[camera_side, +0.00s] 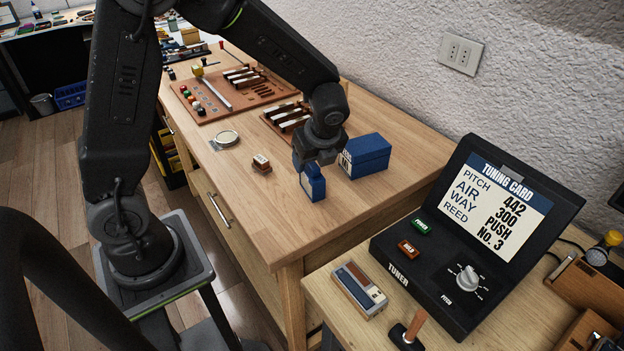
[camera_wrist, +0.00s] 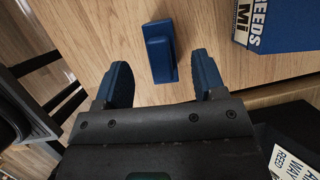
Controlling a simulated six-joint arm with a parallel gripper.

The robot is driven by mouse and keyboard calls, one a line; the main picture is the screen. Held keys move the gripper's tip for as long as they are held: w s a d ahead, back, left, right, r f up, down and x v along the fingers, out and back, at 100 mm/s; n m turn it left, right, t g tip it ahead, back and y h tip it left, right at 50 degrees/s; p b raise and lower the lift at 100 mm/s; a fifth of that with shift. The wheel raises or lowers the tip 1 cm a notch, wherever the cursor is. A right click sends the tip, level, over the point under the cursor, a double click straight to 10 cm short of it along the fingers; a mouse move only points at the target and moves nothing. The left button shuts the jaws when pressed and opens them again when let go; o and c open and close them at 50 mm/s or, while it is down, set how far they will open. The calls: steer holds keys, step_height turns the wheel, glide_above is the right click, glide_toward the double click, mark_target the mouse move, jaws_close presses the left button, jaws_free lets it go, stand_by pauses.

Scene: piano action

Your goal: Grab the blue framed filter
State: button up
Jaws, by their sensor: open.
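A small blue piece (camera_wrist: 161,52), perhaps the blue framed filter, is on the wooden tabletop in the wrist view. Its face is not clear from this angle. My gripper (camera_wrist: 163,85) has blue fingertips spread wide, with nothing between them. The piece lies just beyond the fingertips, roughly centred on the gap. In the side view my gripper (camera_side: 307,165) points down near the front right of the bench. Blue shapes overlap below it there, so the fingers and the blue piece (camera_side: 313,188) are hard to separate.
A blue reeds box (camera_side: 368,157) stands close to the right of my gripper. A small wooden block (camera_side: 261,163) and a round dish (camera_side: 227,138) are to the left. A black tuner (camera_side: 450,265) stands on the lower bench at right. The front tabletop is clear.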

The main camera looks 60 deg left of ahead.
steer(key=x, duration=0.5)
steer(key=shift+d+f, duration=0.2)
steer(key=shift+d, duration=0.05)
steer(key=c, duration=1)
steer(key=shift+r, duration=0.15)
steer(key=shift+c, duration=0.2)
